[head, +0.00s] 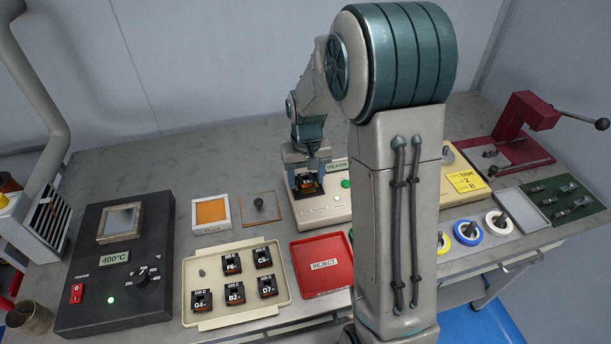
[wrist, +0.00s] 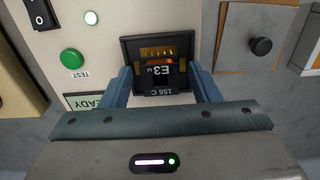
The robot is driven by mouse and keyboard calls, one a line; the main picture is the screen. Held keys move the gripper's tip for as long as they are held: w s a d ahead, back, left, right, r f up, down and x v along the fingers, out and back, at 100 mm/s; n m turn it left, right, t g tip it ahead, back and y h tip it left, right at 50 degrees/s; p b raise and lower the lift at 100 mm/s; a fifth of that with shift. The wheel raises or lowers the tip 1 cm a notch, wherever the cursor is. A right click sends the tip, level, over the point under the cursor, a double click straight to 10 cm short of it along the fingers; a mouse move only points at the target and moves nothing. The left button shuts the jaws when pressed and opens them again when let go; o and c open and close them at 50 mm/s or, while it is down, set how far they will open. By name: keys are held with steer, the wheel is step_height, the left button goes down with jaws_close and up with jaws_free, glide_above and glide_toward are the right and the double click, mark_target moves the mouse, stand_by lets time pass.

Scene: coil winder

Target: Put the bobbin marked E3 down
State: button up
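The bobbin marked E3 (wrist: 160,72) is black with copper-coloured winding and the label "155 C". It is between the two blue fingers of my gripper (wrist: 162,84), which look shut on its sides. The bobbin is at the black socket (wrist: 127,50) of the tester, with a row of gold contacts showing beyond it. I cannot tell whether it is seated or just above. In the head view my gripper (head: 305,183) points down at the cream tester (head: 325,214), partly hiding the socket. The tester has a green button (wrist: 71,62) and a display reading "READY" (wrist: 84,101).
A cream tray (head: 240,314) with several marked bobbins and a red REJECT tray (head: 323,264) lie in front. A black heater unit (head: 113,268) reading 400°C stands left. An orange pad (head: 211,211) and a small plate with a black knob (head: 259,204) are left of the tester.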

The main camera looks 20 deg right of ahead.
step_height(320, 180, up, 11)
steer(key=s+r+t, duration=0.1)
steer(key=s+t, duration=0.1)
steer(key=s, duration=1.8)
steer(key=shift+s+a+r+t, duration=0.15)
steer(key=shift+s+r+t, duration=0.15)
steer(key=shift+t, duration=0.1)
